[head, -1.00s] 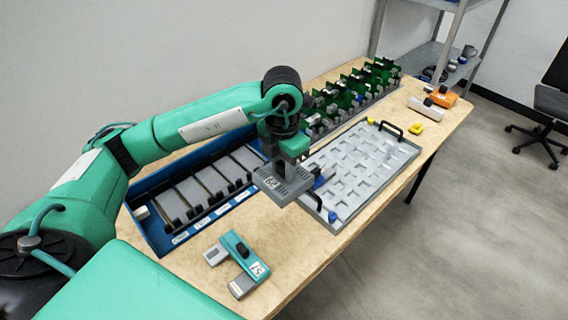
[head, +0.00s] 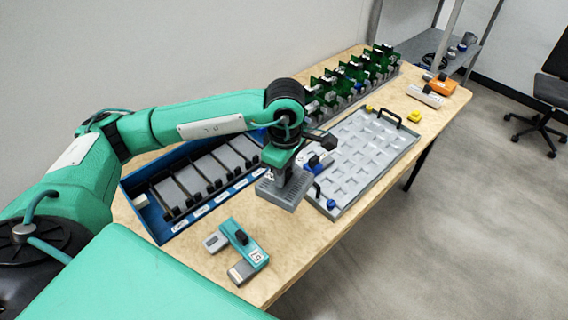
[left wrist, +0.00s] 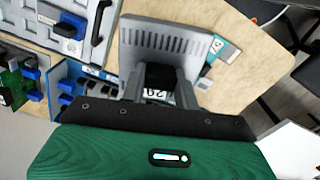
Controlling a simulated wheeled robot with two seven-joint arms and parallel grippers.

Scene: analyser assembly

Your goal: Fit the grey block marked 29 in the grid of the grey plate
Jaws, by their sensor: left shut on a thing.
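My left gripper (head: 290,170) is shut on the grey block (head: 283,190) marked 29 and holds it above the table's front area, by the near left corner of the grey plate. In the left wrist view the slotted grey block (left wrist: 168,42) hangs between the fingers, with the 29 label (left wrist: 153,93) partly showing. The grey plate (head: 362,150) lies on the table with a grid of shallow pockets and black handles; part of the grey plate (left wrist: 40,28) also shows at upper left of the wrist view. My right gripper is not in view.
A blue-and-white part (head: 318,160) stands on the plate's near left. A blue tray (head: 165,232) with grey modules lies left. A teal-and-grey module (head: 243,250) lies near the front edge. Green boards (head: 350,78) stand behind. A yellow piece (head: 414,116) and an orange module (head: 442,84) lie far right.

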